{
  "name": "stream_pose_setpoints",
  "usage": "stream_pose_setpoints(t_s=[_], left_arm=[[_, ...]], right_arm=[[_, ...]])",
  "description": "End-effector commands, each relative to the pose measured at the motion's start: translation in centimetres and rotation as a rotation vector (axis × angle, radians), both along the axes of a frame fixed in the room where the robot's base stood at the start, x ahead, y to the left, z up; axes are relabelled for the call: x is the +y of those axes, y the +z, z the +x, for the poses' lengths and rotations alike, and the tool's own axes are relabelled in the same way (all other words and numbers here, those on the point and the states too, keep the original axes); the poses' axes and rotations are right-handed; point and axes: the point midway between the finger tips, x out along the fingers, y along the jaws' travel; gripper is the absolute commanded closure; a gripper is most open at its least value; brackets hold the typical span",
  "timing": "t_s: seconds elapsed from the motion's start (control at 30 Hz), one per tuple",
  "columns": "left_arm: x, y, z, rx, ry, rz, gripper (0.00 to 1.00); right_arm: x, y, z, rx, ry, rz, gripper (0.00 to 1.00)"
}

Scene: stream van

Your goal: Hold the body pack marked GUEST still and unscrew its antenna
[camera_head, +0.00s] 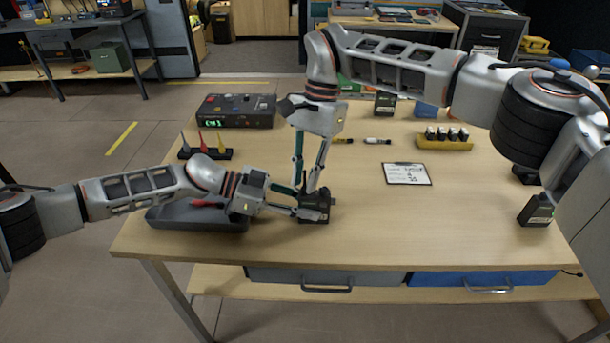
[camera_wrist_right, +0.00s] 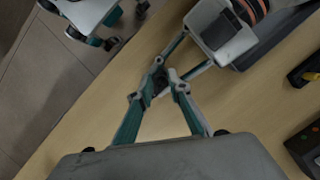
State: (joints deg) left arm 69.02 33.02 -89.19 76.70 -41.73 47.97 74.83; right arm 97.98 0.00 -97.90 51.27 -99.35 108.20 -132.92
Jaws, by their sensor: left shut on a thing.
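A small black body pack (camera_head: 316,213) stands in a dark block near the front middle of the bench; its marking is not readable. My left gripper (camera_head: 305,211) is shut on it from the left. My right gripper (camera_head: 306,189) points down from above, with its fingertips close around the pack's thin dark antenna (camera_head: 304,181). In the right wrist view, the right fingers (camera_wrist_right: 164,80) converge with a small dark thing between the tips. I cannot tell whether they grip the antenna or only surround it.
A dark tray (camera_head: 170,215) holding a red-handled tool lies under my left arm. Behind it are a rack (camera_head: 213,155) with coloured spikes and a black console (camera_head: 236,110). A clipboard (camera_head: 407,174), a yellow battery holder (camera_head: 445,143) and another pack (camera_head: 537,210) are right. The front right is clear.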

Motion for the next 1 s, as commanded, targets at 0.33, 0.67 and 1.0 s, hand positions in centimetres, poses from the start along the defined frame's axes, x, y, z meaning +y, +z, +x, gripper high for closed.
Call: stream_pose_setpoints(t_s=[0.33,0.67,1.0], left_arm=[[-0.02,0.03,0.01,-0.001,0.000,0.000,1.00],[-0.03,0.03,0.00,-0.001,0.000,0.000,1.00],[-0.03,0.03,0.00,-0.001,0.000,0.000,1.00]], right_arm=[[-0.05,0.00,-0.06,0.001,-0.110,0.003,0.82],[0.04,0.00,-0.12,0.002,-0.343,0.002,0.82],[0.04,-0.01,-0.11,0.002,-0.370,0.001,0.82]])
